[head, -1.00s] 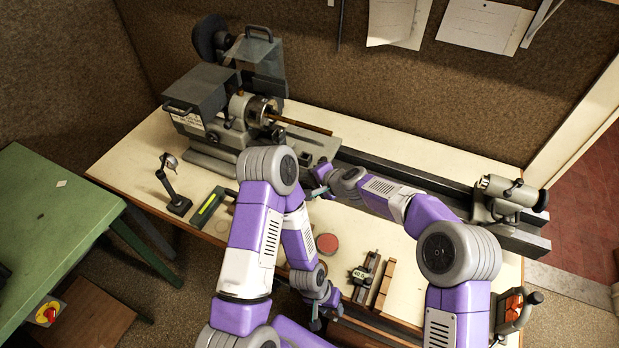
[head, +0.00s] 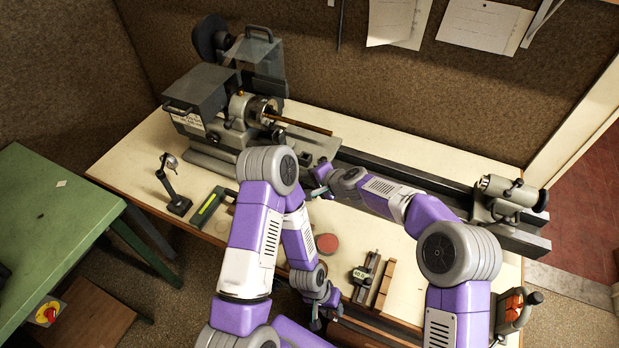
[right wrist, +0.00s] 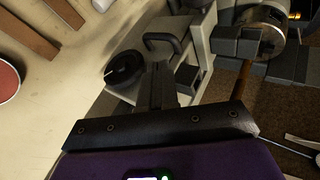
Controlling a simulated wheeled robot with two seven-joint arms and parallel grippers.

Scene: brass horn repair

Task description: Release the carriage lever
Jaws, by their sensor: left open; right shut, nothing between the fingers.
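The lathe carriage (head: 312,147) sits on the bed beneath a brass-coloured rod (head: 305,127) in the chuck (head: 262,111). In the right wrist view, a dark bent handle (right wrist: 166,42) and a round black handwheel (right wrist: 124,69) show at the grey machine body. I cannot tell for certain which part is the carriage lever. My right gripper (head: 318,190) is at the front of the carriage; its fingers (right wrist: 163,84) are shut and empty, near the handle and handwheel. Contact is unclear. My left gripper (head: 318,322) is open and empty, low at the bench's front edge.
A tailstock (head: 503,200) stands at the bed's right end. A dial gauge stand (head: 176,190), a green-yellow bar (head: 207,207), a red disc (head: 327,244) and wooden blocks (head: 384,284) lie along the bench front. A green table (head: 60,220) is at the left.

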